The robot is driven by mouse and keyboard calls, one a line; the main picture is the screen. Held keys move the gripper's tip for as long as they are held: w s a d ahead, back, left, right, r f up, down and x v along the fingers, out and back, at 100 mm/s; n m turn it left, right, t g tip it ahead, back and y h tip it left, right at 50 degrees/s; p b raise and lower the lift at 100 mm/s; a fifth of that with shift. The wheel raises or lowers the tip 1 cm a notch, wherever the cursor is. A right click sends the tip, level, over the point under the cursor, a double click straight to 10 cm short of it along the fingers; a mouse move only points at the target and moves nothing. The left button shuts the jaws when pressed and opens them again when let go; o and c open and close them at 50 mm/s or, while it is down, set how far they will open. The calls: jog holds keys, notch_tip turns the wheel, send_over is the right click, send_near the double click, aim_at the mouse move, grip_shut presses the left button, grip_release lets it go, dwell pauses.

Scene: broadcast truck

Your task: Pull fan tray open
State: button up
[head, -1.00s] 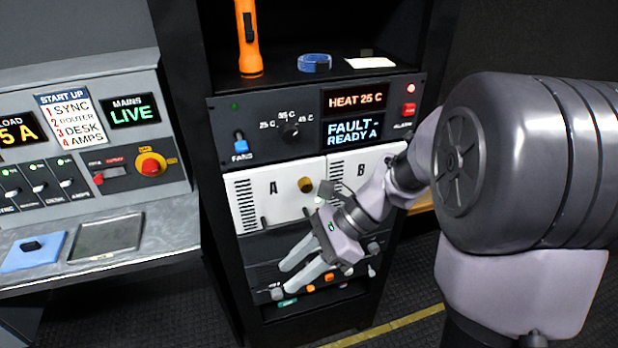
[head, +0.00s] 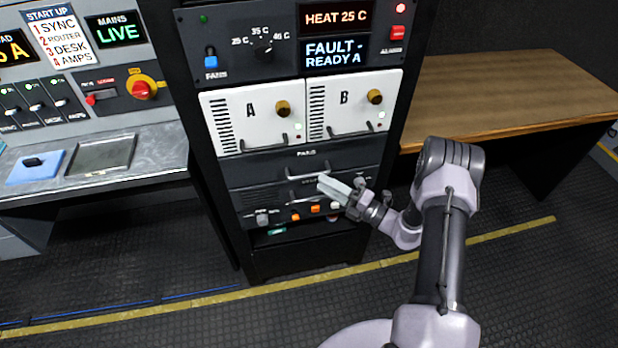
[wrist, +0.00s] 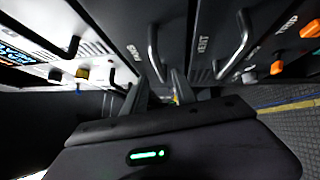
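My gripper (head: 322,182) is in front of the dark drawers under the white modules, its two pale fingers pointing left toward the rack. In the wrist view its fingers (wrist: 158,84) are apart with nothing between them. A dark upper drawer (head: 262,167) has a bar handle (head: 306,173), just above and left of the fingertips. A lower dark drawer (head: 265,198) is partly hidden by the gripper. Both drawers look closed. In the wrist view one bar handle (wrist: 155,52) lies just beyond the fingertips.
White modules A (head: 238,128) and B (head: 345,112) have brass knobs and handles. Above are a blue switch, a dial and a screen (head: 337,51) reading FAULT - READY A. A wooden bench (head: 490,95) stands right, a console (head: 110,150) left. The floor in front is open.

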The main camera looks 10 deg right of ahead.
aim_at(308, 174)
jog(key=b+x, duration=0.1)
jog(key=x, duration=0.5)
jog(key=shift+w+a, duration=0.1)
jog(key=shift+c, duration=0.2)
grip_shut()
dwell(1.0)
